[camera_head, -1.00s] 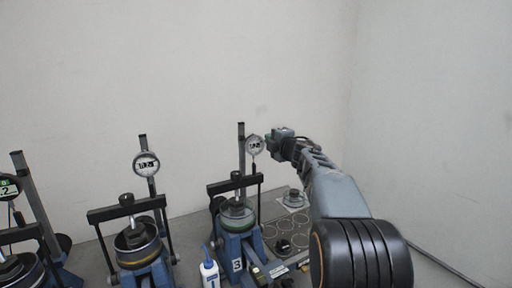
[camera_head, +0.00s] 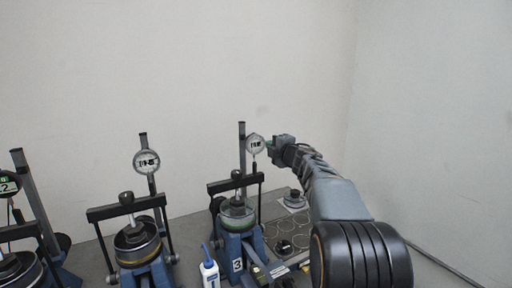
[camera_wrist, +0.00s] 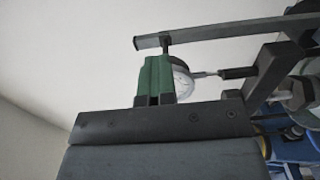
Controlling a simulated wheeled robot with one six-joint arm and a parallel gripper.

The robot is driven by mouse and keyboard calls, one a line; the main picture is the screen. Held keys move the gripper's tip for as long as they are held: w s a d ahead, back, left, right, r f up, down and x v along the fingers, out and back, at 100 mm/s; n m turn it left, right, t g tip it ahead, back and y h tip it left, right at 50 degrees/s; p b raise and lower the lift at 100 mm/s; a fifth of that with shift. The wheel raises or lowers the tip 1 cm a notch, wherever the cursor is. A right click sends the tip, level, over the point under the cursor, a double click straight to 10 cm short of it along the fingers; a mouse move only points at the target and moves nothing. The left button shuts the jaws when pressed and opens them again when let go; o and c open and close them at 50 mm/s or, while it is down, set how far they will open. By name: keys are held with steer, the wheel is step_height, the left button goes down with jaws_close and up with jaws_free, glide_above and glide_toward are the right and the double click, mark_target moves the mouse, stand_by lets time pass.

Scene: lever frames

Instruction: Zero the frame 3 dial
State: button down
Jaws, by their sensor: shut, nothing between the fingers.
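The frame 3 dial (camera_head: 255,145) is a round pale gauge with a small dark readout. It sits on the upright post of frame 3 (camera_head: 237,266), the blue stand marked 3. In the head view my gripper (camera_head: 270,145) is just right of the dial, its tip at or very near the dial's right edge. In the wrist view the green fingers of my gripper (camera_wrist: 155,75) are together with nothing between them. The dial (camera_wrist: 183,82) shows partly behind them, its face mostly hidden. I cannot tell whether the fingertips touch it. The readout is too small to read surely.
Another frame's dial (camera_head: 147,162) stands left of frame 3, and a third dial (camera_head: 7,184) is at the left edge. A white bottle (camera_head: 209,271) with a blue spout stands in front of frame 3. A panel with circles (camera_head: 285,238) lies to its right.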

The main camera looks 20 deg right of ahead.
steer(key=shift+w+a+f+b, duration=0.15)
steer(key=shift+f+b, duration=0.1)
steer(key=shift+f, duration=0.4)
steer(key=shift+s+a+f+b, duration=0.1)
steer(key=shift+a+f+b, duration=0.1)
steer(key=shift+f, duration=0.4)
steer(key=shift+d+f, duration=0.1)
steer(key=shift+d, duration=0.25)
steer(key=shift+s+d+b, duration=0.2)
steer(key=shift+s+d, duration=0.05)
steer(key=shift+s, duration=1.05)
steer(key=shift+s+d+b, duration=0.2)
steer(key=shift+s+d, duration=0.05)
steer(key=shift+s, duration=1)
